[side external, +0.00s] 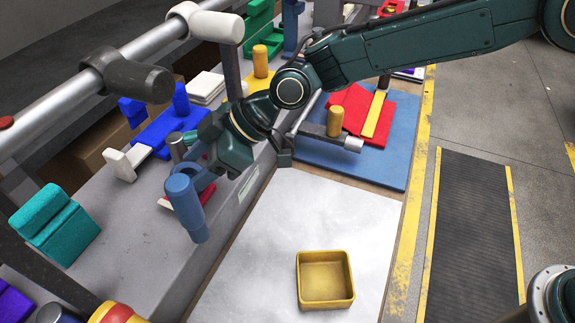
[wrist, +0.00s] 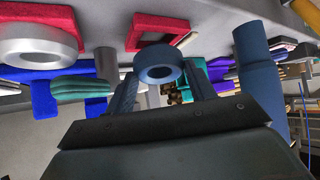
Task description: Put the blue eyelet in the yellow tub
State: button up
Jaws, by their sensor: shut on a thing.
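The blue eyelet (wrist: 160,72) is a short ring with a dark hole, held between the two finger tips in the wrist view. My gripper (wrist: 162,82) is shut on it. In the side view my gripper (side external: 197,168) is over the grey bench on the left, beside a blue stepped cylinder. The eyelet is hard to tell from the fingers there. The yellow tub (side external: 326,304) is a square, open, empty box on the pale sheet, lower right of my gripper. The tub is not in the wrist view.
The blue stepped cylinder (side external: 187,207) stands close by my gripper and shows in the wrist view (wrist: 259,75). A grey ring (wrist: 40,50) lies near red felt. A teal block (side external: 55,225) stands at left. The pale sheet (side external: 300,215) is clear around the tub.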

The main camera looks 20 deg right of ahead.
jog(key=shift+a+f, duration=0.2)
jog(key=shift+f, duration=0.45)
jog(key=shift+a+r, duration=0.15)
jog(key=shift+r, duration=0.05)
jog(key=shift+w+a+g+h, duration=0.15)
jog(key=shift+a+h, duration=0.1)
jog(key=shift+h, duration=0.45)
jog(key=shift+a+g+h, duration=0.15)
jog(key=shift+a+h, duration=0.05)
jog(key=shift+h, duration=0.5)
jog(key=shift+f+h, duration=0.3)
jog(key=shift+f, duration=0.25)
jog(key=shift+f, duration=0.15)
jog(key=o, duration=1.2)
